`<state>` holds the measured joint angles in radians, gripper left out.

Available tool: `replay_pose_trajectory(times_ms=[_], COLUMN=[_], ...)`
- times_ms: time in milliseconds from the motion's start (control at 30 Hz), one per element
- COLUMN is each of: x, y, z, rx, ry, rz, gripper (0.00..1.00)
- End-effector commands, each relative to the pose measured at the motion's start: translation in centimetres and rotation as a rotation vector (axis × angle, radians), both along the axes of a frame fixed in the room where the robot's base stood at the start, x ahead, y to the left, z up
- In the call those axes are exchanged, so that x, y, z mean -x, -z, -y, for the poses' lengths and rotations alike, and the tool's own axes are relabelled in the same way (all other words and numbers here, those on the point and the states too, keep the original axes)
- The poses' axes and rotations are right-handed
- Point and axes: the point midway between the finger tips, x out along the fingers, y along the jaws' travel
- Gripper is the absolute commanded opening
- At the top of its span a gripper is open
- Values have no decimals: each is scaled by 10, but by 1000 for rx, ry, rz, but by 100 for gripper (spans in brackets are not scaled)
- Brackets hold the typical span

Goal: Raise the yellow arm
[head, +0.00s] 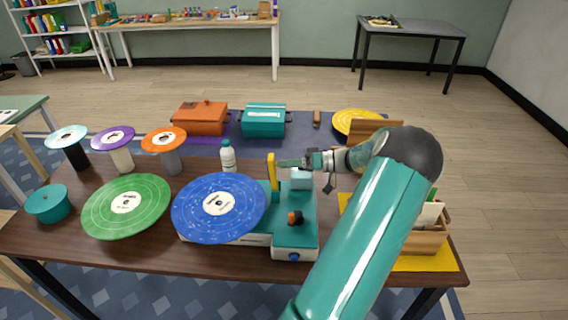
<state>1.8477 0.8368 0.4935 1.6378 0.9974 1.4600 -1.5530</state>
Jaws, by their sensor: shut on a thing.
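The yellow arm (271,168) stands roughly upright at the back of a teal and white record player (294,228). A blue record (212,199) with a pale label lies on the player and overhangs its left side. My gripper (281,163) reaches in from the right at the height of the yellow arm and is shut on it. The fingertips are small here, and their far side is hidden. A pale block (301,179) shows just below my gripper, and an orange and black knob (295,218) is on the player's top.
A green record (127,203), a teal pot (48,203) and small discs on stands, one purple (113,138), fill the left. A bottle (228,156) stands behind the blue record. Orange (200,118) and teal (263,120) boxes are behind. A wooden crate (421,241) is right.

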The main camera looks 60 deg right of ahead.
Motion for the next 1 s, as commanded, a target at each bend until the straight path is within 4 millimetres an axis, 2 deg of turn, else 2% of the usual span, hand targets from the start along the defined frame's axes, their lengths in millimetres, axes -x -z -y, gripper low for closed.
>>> replay_pose_trajectory(times_ms=[467,500,600,867,1000], x=[1,1,1,1,8], y=[1,1,1,1,1], z=[0,0,0,0,3], rx=[-10,-10,-10,-9,-9], ry=[-2,-2,-2,-1,0], rz=[17,17,17,16,16], gripper=[0,19,39,39,39])
